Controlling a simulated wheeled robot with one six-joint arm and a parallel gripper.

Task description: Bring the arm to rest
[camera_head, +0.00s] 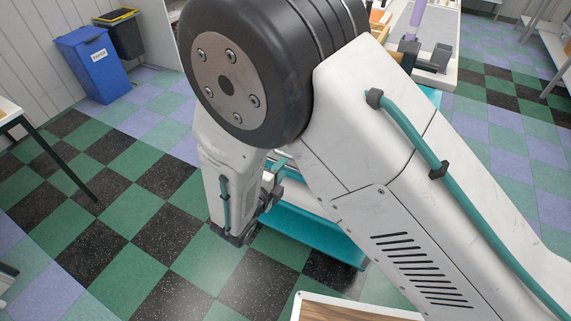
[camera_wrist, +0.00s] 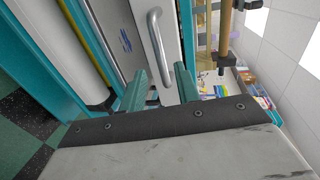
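My arm fills the middle and right of the head view, bent at a large dark joint, with one link reaching down to the floor side. In the wrist view the two green fingers of my gripper (camera_wrist: 160,80) stand apart with a gap between them. A silver bar handle (camera_wrist: 157,40) on a white panel (camera_wrist: 180,45) shows beyond and between the fingertips. I see nothing clamped between the fingers; I cannot tell how far the handle is from them. The gripper's full outline is not clear in the head view.
A teal cabinet or cart (camera_head: 315,235) stands close behind my arm. A blue bin (camera_head: 90,65) and a dark bin (camera_head: 122,35) stand at upper left. A table (camera_head: 8,110) edges in at left. A white-rimmed wooden surface (camera_head: 340,310) is at the bottom. Checkered floor at left is clear.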

